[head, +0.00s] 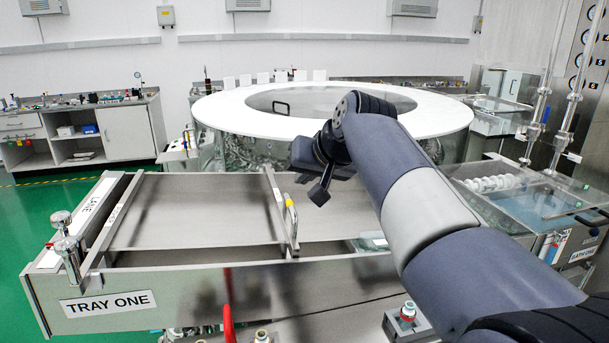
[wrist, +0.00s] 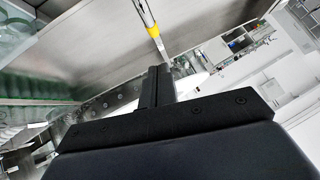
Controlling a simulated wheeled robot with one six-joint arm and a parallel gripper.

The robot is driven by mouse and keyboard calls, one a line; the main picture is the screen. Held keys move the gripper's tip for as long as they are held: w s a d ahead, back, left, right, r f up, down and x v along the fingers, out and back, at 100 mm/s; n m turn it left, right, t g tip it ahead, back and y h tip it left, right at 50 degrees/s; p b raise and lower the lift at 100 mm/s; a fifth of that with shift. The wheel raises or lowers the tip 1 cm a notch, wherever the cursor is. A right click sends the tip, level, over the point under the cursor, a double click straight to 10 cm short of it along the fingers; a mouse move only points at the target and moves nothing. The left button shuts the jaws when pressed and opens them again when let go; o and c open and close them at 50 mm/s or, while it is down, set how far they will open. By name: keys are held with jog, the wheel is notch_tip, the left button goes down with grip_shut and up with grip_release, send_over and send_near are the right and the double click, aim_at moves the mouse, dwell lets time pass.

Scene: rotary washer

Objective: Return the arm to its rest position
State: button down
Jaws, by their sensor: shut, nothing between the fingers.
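My gripper (head: 320,192) shows in the head view at the end of my arm, above the right part of the metal tray labelled TRAY ONE (head: 110,304). Its dark fingers point down and left and are shut with nothing between them. In the wrist view the closed fingers (wrist: 157,72) reach up the middle of the picture. A metal handle with a yellow band (head: 290,212) stands on the tray's cross bar, just left of the fingers and apart from them in the head view. The handle also shows beyond the fingertips in the wrist view (wrist: 145,15).
A large round washer with a white ring top (head: 225,112) stands behind the tray. A water bath (head: 550,203) is at the right. Green floor (head: 40,220) is clear at the left.

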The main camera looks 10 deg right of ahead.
jog(key=v, duration=0.9)
jog(key=shift+a, duration=0.1)
send_over(290, 200)
jog(key=s+d, duration=0.2)
jog(key=s, duration=0.1)
notch_tip(290, 200, down, 6)
jog(key=shift+w+a+f+b, duration=0.1)
jog(key=shift+a+f+b, duration=0.2)
jog(key=shift+f+b, duration=0.6)
jog(key=shift+a+f+b, duration=0.25)
jog(key=shift+f+b, duration=0.2)
jog(key=shift+f, duration=0.75)
